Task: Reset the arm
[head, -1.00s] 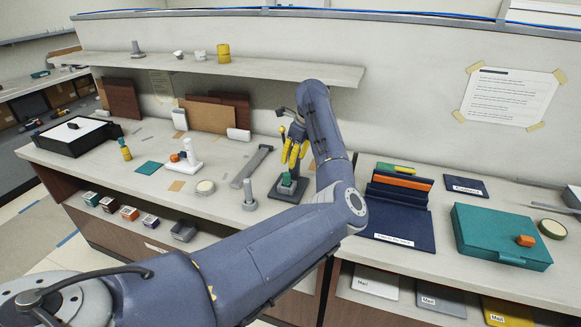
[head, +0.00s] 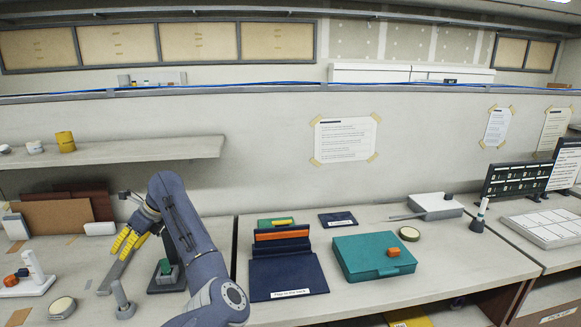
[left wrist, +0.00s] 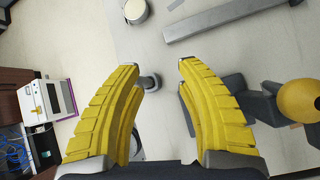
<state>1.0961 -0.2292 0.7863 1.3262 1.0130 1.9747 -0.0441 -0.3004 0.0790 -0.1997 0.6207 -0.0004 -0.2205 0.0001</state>
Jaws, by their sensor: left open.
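My left arm (head: 182,228) comes in at the lower left of the head view and bends over the counter. My left gripper (head: 127,250) has yellow fingers and hangs above the counter near a dark stand with a green piece (head: 166,267). In the left wrist view the gripper (left wrist: 158,72) is open, with its two yellow fingers wide apart and nothing between the tips. A grey post (left wrist: 150,82) shows below and behind the left finger. My right gripper is in neither view.
A grey tamper-like post (head: 122,300) stands left of my arm. A shelf (head: 120,151) runs above the left side. Signs stand at the right.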

